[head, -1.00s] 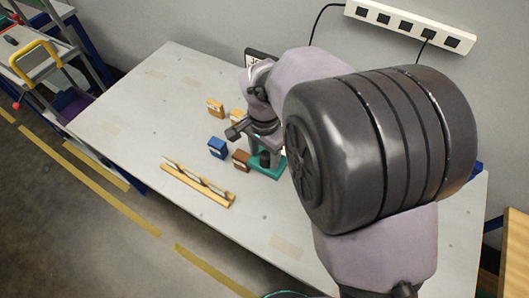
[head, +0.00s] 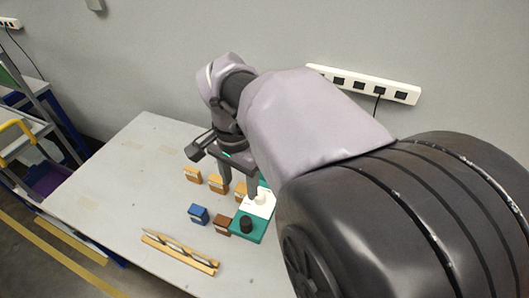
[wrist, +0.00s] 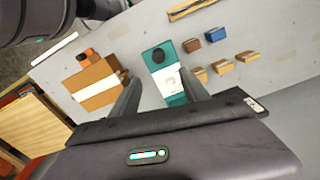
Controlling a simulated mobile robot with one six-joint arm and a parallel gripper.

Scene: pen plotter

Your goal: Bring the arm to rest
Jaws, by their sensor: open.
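My arm reaches out over the table from the right in the head view. My gripper (head: 238,186) points down above the table, beside and above the plotter, with its fingers apart and nothing seen between them. The plotter has a green base (head: 247,229) with a white part and a black knob on it. In the wrist view my gripper's two fingers (wrist: 160,84) are spread wide, and the green base (wrist: 152,47) shows beyond them, apart from both. My arm hides the right part of the table in the head view.
A wooden rack (head: 180,252) with pens lies at the table's front. A blue block (head: 198,214), a brown block (head: 222,224) and several orange blocks (head: 192,174) stand near the plotter. A cardboard box (wrist: 94,84) shows in the wrist view. The table's left side is clear.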

